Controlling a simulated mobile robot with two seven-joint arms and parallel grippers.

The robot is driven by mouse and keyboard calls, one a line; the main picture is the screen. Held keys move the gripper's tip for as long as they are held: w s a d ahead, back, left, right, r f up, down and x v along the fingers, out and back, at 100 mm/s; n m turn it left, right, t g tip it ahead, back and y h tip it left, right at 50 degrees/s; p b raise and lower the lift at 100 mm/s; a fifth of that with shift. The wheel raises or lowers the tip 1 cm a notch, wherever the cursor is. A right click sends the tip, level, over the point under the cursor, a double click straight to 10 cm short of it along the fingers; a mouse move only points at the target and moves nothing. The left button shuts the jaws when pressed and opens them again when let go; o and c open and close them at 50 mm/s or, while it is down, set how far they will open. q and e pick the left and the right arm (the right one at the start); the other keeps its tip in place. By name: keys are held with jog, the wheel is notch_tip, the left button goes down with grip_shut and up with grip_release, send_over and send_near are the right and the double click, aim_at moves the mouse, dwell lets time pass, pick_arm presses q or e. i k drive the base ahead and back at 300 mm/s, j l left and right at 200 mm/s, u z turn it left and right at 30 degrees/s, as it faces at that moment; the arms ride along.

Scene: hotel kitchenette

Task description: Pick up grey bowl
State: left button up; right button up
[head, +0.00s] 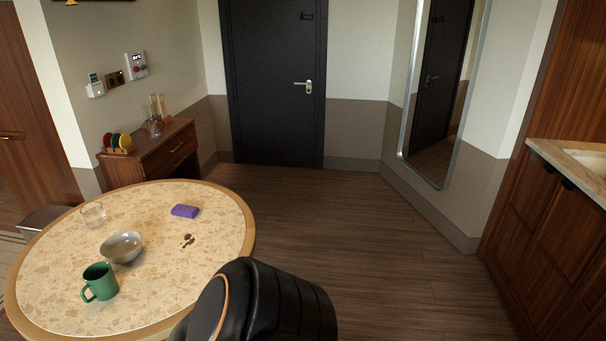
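The grey bowl (122,247) sits upright on the round table (165,290), left of the picture's middle. It looks empty. A green mug (100,282) stands close in front of it, and a clear glass (93,214) stands behind it to the left. Neither of my grippers shows in the head view.
A purple sponge-like block (185,211) and dark spots (187,240) are on the table. A wooden cabinet (165,150) is behind. The floor (390,250) to the right is clear.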

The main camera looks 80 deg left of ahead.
aim_at(122, 247)
jog(key=j+u, duration=0.2)
jog(key=u, duration=3.7)
jog(key=k+l, duration=0.05)
